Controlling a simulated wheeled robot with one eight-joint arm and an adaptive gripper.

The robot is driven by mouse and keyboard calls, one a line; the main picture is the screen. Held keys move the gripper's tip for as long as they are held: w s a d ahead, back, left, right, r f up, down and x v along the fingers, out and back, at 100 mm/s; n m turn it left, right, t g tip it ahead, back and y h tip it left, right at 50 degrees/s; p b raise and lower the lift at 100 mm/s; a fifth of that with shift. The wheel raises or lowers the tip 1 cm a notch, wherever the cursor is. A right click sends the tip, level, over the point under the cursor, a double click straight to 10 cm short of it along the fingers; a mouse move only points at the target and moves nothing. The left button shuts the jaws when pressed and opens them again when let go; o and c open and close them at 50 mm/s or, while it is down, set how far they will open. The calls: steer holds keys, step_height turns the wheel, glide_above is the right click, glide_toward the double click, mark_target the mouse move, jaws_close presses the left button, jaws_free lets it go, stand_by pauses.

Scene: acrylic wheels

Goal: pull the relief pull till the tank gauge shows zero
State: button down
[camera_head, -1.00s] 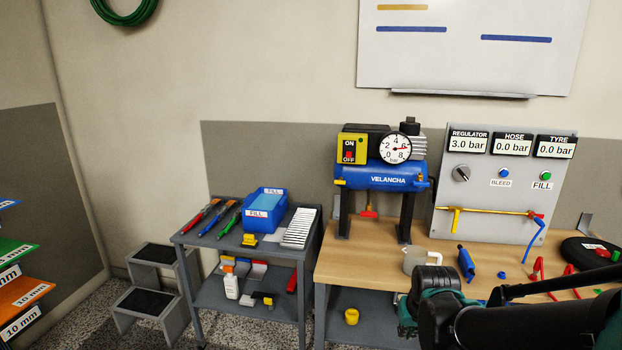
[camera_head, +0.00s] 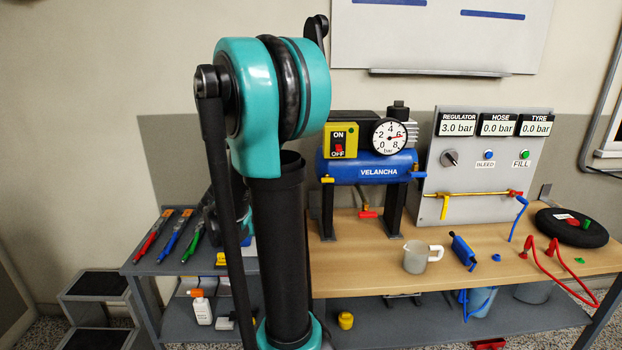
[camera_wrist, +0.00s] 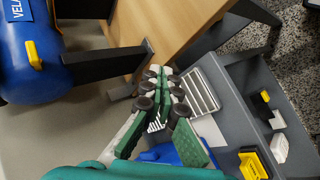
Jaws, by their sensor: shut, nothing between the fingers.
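The blue VELANCHA tank (camera_head: 370,168) stands on black legs on the wooden bench. The round white tank gauge (camera_head: 389,137) has its red needle pointing right, near 6. A small yellow piece (camera_head: 327,180) sticks out at the tank's left end; I cannot tell for sure that it is the relief pull. It also shows in the wrist view (camera_wrist: 34,57). A red-handled valve (camera_head: 367,214) hangs under the tank. My gripper (camera_wrist: 163,75) is shut and empty over the grey cart's side, apart from the tank. In the head view my arm hides it.
A yellow switch box (camera_head: 341,139) sits by the gauge. The panel (camera_head: 485,180) reads regulator 3.0, hose 0.0, tyre 0.0 bar. A grey jug (camera_head: 415,257) stands in front. The cart (camera_head: 165,256) holds coloured tools. My arm hides much of the cart.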

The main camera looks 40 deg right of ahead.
steer(key=w+d+r+g+h, duration=0.2)
steer(key=w+d+r+h, duration=0.2)
steer(key=d+r, duration=0.1)
steer(key=m+g+h, duration=0.3)
steer(key=h, duration=0.1)
glide_toward(324, 176)
steer(key=shift+n, duration=0.3)
steer(key=x, duration=0.7)
